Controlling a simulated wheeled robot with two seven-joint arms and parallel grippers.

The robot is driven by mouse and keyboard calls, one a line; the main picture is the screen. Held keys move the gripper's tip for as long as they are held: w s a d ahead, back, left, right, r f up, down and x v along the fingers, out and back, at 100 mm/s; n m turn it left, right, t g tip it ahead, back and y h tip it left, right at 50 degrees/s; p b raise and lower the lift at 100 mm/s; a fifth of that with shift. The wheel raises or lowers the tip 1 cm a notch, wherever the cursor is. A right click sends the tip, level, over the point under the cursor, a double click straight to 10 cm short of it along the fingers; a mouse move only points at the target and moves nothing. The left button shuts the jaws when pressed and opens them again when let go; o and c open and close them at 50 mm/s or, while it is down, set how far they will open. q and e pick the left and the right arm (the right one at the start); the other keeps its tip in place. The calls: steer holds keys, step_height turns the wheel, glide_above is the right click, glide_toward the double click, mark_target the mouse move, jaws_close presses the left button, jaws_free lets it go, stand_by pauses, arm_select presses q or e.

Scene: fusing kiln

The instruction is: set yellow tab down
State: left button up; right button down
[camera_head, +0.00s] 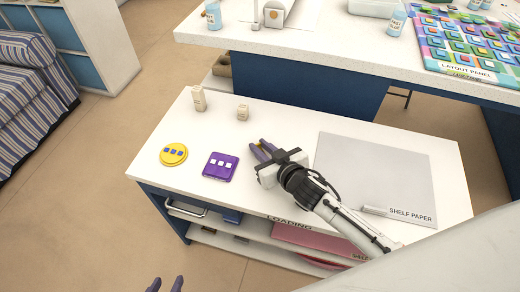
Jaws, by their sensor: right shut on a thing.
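My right gripper (260,147) is low over the white table, its purple fingers pointing to the far left. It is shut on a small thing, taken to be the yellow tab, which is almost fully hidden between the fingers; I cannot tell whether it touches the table. A round yellow piece (173,146) with a row of three small blue squares lies at the table's left. A purple square piece (220,174) with three white squares lies between it and my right gripper. My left gripper (165,284) shows only its two fingertips at the bottom edge, apart and empty.
The white table (285,118) has two small cream bottles (198,98) (242,112) at the back left. Grey shelf paper (375,160) covers its right part. A counter behind holds a colourful layout panel (470,68) and blue-labelled bottles.

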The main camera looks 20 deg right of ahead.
step_height(320, 180, up, 26)
steer(key=d+m+h+p, duration=0.2)
steer(key=s+d+r, duration=0.2)
steer(key=s+r, duration=0.4)
steer(key=r, duration=0.4)
steer(key=shift+s+d+r+h, duration=0.15)
steer(key=shift+s+r+h, duration=0.1)
steer(key=shift+r+h, duration=0.05)
